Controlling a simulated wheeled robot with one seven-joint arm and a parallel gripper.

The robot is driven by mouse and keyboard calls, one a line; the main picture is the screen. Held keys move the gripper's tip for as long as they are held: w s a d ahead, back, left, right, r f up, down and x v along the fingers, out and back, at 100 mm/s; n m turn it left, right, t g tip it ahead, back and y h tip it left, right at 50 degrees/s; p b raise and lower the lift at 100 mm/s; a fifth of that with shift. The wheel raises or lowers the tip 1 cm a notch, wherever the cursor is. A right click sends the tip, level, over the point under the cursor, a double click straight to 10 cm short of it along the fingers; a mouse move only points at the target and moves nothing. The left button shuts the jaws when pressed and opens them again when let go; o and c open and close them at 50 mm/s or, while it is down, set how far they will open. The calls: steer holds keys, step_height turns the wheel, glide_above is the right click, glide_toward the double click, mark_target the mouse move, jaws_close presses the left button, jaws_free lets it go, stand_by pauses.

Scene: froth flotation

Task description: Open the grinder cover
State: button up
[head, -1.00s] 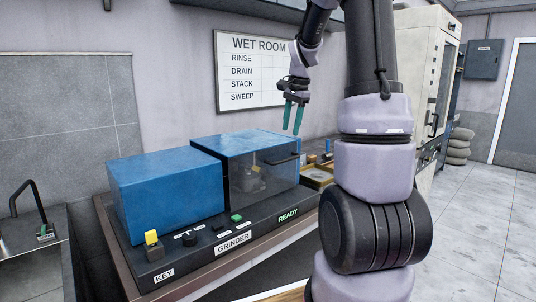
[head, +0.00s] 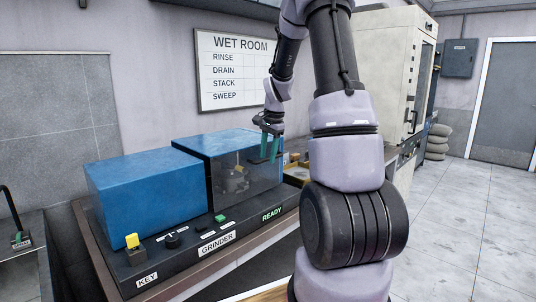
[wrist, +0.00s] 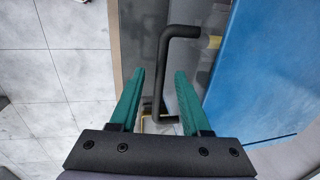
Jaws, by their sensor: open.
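The grinder has a blue body (head: 140,190) at left and a cover (head: 222,145) at right, with a blue top and a clear front panel. The cover looks closed, and grinding parts (head: 235,181) show behind the panel. A black bar handle is on the panel's upper right. In the wrist view the handle (wrist: 162,70) runs lengthwise between my fingers. My gripper (head: 269,158) is open, pointing down at the handle, with one green finger on either side of it. I cannot tell whether a finger touches it. In the head view my fingers partly hide the handle.
The console front carries a yellow key switch (head: 132,241), a black knob (head: 172,242), a green button (head: 220,218) and a lit READY label (head: 272,214). A tall beige cabinet (head: 385,75) stands to the right. Open tiled floor (head: 470,220) lies at right.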

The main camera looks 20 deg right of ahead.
jaws_close()
stand_by(1.4)
